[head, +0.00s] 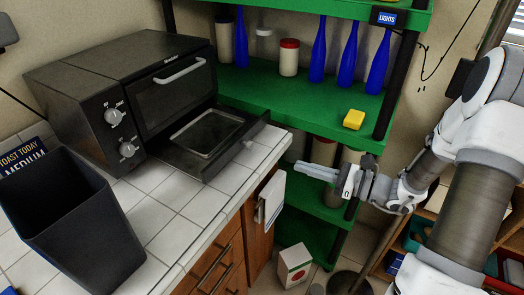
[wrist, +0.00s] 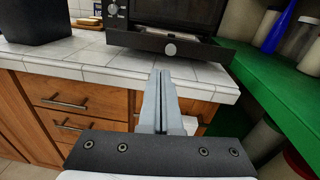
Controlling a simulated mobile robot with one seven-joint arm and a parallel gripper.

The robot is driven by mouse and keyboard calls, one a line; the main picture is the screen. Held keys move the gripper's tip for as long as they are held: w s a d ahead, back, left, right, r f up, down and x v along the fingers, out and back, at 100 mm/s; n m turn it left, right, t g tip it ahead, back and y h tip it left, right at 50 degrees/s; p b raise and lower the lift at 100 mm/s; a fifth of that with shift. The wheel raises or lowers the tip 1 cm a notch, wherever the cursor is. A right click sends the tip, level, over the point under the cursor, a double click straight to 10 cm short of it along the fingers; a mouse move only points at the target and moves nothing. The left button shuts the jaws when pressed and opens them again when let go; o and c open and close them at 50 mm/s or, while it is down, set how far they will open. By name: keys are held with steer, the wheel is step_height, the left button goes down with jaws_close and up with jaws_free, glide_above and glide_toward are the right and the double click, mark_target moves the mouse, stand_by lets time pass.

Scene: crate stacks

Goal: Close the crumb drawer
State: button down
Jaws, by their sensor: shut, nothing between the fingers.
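The crumb drawer (head: 207,140) is pulled out from the bottom of the black toaster oven (head: 110,85) and reaches over the tiled counter toward its right edge. A metal-rimmed tray shows inside it. In the wrist view, the drawer's dark front (wrist: 172,45) with a round knob is ahead, above the counter. My gripper (head: 300,171) is shut and empty, to the right of the counter edge and apart from the drawer. In the wrist view, its fingers (wrist: 162,78) point at the counter edge, below the drawer front.
A black bin (head: 68,225) stands on the white tiled counter (head: 185,215). Green shelves (head: 262,92) with blue bottles, jars and a yellow sponge (head: 353,119) rise behind. A white towel (head: 272,197) hangs on the cabinet front. A white box (head: 294,265) stands below.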

mark_target(202, 129)
steer(key=shift+m+t, duration=0.6)
steer(key=shift+m, duration=0.1)
steer(key=x, duration=0.4)
steer(key=f+x, duration=0.1)
steer(key=x, duration=0.4)
steer(key=w+x, duration=0.1)
steer(key=x, duration=0.3)
steer(key=shift+w+d+f+b, duration=0.15)
steer(key=shift+w+d+b, duration=0.1)
steer(key=shift+b, duration=0.15)
steer(key=shift+w+a, duration=0.1)
steer(key=b+x, duration=0.3)
steer(key=x, duration=1.7)
steer(key=shift+a+f, duration=0.1)
steer(key=shift+f, duration=0.15)
steer(key=shift+w+a, duration=0.25)
steer(key=shift+a+r, duration=0.15)
steer(key=shift+r, duration=0.1)
